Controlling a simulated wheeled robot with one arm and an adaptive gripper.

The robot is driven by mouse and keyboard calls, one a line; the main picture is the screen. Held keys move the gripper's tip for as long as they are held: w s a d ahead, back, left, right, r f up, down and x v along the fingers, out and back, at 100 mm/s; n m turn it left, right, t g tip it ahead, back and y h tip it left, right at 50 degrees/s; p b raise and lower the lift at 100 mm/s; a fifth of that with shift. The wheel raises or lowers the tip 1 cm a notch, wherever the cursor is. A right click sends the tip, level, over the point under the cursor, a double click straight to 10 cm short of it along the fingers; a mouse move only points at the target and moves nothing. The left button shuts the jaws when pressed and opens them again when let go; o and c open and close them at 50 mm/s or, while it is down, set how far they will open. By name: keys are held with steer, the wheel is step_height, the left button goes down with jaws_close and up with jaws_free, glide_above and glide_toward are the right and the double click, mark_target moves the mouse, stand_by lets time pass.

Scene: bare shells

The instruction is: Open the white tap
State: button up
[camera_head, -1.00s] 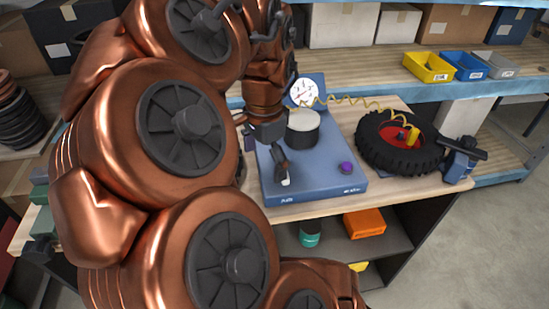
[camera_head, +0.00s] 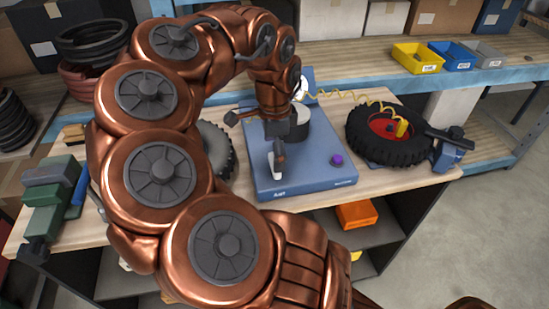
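A blue test bench unit (camera_head: 310,178) stands on the wooden worktop, with a dark cylinder with a pale top, a round gauge and a purple knob. A small white piece (camera_head: 276,168), which looks like the white tap, shows upright over the left front of its top. My gripper (camera_head: 279,152) points down from the copper arm, its dark finger parts right at this white piece. I cannot tell whether they touch. The finger spread is unclear from this angle, and the wrist and arm hide part of the gauge and cylinder.
A black tyre with a red hub (camera_head: 388,135) lies right of the unit, a yellow coiled hose (camera_head: 350,98) above it. Another tyre (camera_head: 218,150) is partly behind my arm. Yellow (camera_head: 417,58) and blue bins stand on the back shelf.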

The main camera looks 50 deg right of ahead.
steer(key=shift+f, duration=1.55)
steer(key=c, duration=1)
